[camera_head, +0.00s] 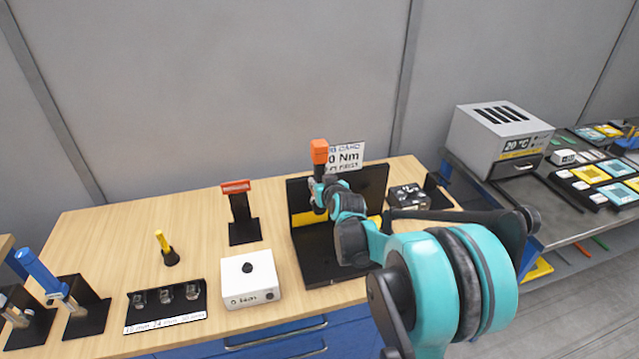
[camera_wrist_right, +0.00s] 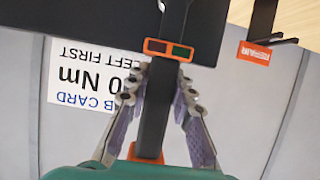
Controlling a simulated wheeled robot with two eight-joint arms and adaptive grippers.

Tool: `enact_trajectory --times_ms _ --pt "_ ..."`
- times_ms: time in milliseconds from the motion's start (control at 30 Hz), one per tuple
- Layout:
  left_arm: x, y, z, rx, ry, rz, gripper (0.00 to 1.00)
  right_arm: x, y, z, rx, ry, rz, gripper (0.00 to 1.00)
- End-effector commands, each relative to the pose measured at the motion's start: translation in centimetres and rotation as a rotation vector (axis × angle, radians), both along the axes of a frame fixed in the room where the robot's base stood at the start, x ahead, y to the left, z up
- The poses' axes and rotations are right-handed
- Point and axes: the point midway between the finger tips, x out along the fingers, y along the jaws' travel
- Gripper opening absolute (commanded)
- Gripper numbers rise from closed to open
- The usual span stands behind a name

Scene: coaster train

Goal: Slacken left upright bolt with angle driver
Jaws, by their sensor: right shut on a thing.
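My right gripper (camera_head: 318,192) is shut on the angle driver (camera_head: 319,152), whose orange end sticks up above the fingers in the head view. In the right wrist view the purple-padded fingers (camera_wrist_right: 160,88) close on its black body (camera_wrist_right: 156,118). An orange-framed panel (camera_wrist_right: 168,49) with a red and a green patch shows just beyond the fingertips. The driver is at the black fixture (camera_head: 375,184), which has a yellow band. The left upright bolt and the driver's working tip are hidden, so contact cannot be told. My left gripper is out of view.
A job card (camera_head: 347,157) stands behind the fixture. A red-topped black stand (camera_head: 243,232), a white box (camera_head: 250,281), a socket rack (camera_head: 165,312) and a blue-handled tool (camera_head: 40,272) occupy the left bench. A grey oven (camera_head: 497,135) stands right.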

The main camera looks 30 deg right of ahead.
Motion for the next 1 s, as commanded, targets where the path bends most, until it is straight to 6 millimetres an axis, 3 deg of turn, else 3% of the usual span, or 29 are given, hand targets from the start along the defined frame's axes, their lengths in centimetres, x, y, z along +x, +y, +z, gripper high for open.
enact_trajectory --times_ms 1000 --pt "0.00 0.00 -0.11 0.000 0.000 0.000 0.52 1.07 -0.27 0.13 -0.001 -0.003 -0.001 0.00"
